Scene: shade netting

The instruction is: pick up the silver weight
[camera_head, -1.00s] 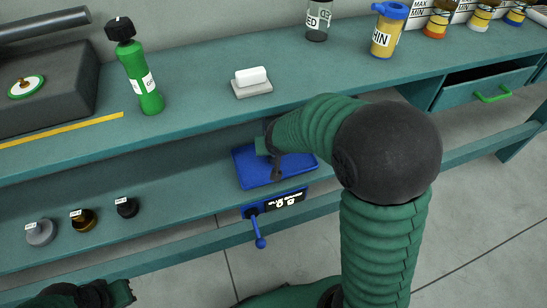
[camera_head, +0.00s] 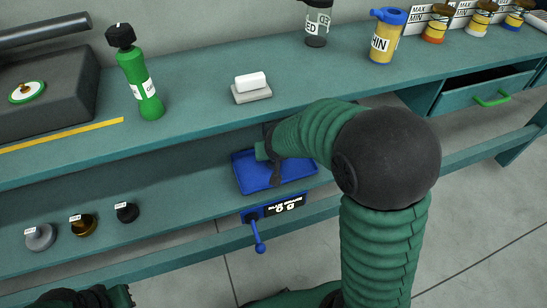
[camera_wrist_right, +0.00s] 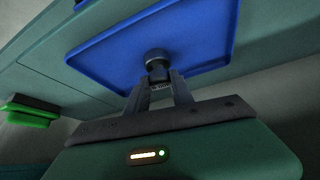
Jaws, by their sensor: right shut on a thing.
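The silver weight (camera_head: 40,237) stands on the lower shelf at the left in the head view, with a small white label. A brass weight (camera_head: 83,225) and a black weight (camera_head: 127,212) stand to its right. My right gripper (camera_wrist_right: 157,88) is at the blue tray (camera_wrist_right: 100,55), well to the right of these weights. Its fingers are shut on a small dark grey round-topped thing (camera_wrist_right: 157,62) over the tray; its kind is hard to tell. In the head view my own arm partly hides the tray. My left gripper (camera_head: 105,297) is cut off at the lower left edge.
A blue lever (camera_head: 258,240) hangs below the lower shelf's labelled front. The upper bench holds a green bottle (camera_head: 140,75), a white block on a grey base (camera_head: 251,94), and jars. A drawer (camera_head: 480,95) stands open at the right. The shelf between black weight and tray is clear.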

